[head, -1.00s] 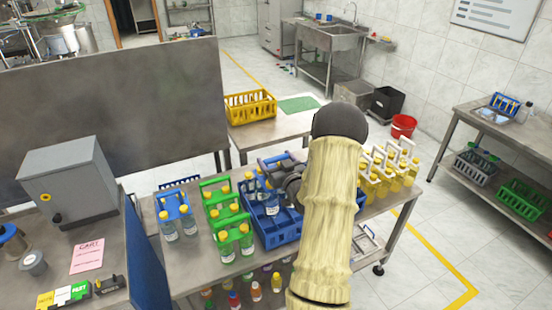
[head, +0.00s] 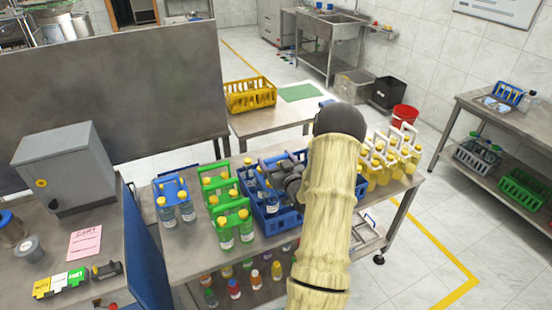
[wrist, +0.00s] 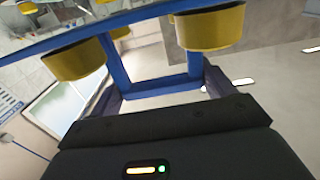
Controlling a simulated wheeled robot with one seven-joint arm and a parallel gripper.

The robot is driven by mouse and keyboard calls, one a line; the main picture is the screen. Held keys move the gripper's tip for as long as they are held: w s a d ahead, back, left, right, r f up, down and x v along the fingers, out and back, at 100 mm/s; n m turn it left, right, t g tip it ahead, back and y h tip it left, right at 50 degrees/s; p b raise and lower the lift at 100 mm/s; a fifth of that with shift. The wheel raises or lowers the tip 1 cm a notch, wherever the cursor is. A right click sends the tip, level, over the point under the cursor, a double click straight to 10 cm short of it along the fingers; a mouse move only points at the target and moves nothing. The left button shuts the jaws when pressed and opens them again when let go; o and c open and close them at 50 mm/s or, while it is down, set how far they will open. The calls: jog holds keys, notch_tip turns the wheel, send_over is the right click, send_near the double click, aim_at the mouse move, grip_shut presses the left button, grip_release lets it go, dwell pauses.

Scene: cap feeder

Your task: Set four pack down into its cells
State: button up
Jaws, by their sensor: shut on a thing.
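My gripper (head: 284,178) is over the blue crate (head: 278,224) on the metal table. It is shut on the blue carrier of a four pack (wrist: 165,84). In the wrist view, yellow caps (wrist: 211,28) stand beside the blue frame. In the head view, a clear bottle of the pack (head: 262,190) shows at the crate's left part, at about rim height. My arm and gripper hide most of the pack and the crate's right side. I cannot tell whether the pack touches the crate's floor.
Green carriers (head: 233,222) with yellow-capped bottles stand close left of the crate, and a blue carrier (head: 174,190) stands farther left. White-handled packs of yellow bottles (head: 390,160) stand to the right. A yellow crate (head: 250,95) is on a table behind.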

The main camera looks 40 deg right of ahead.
jog(key=shift+f+b, duration=0.7)
jog(key=shift+f, duration=0.7)
jog(key=shift+f+b, duration=2.4)
jog(key=shift+b, duration=0.1)
jog(key=o, duration=1.9)
jog(key=shift+o, duration=0.2)
jog(key=shift+f, duration=0.25)
jog(key=b+v, duration=0.4)
jog(key=v, duration=1.3)
jog(key=shift+s+r+b, duration=0.15)
jog(key=shift+s+b, duration=0.1)
jog(key=shift+b, duration=0.05)
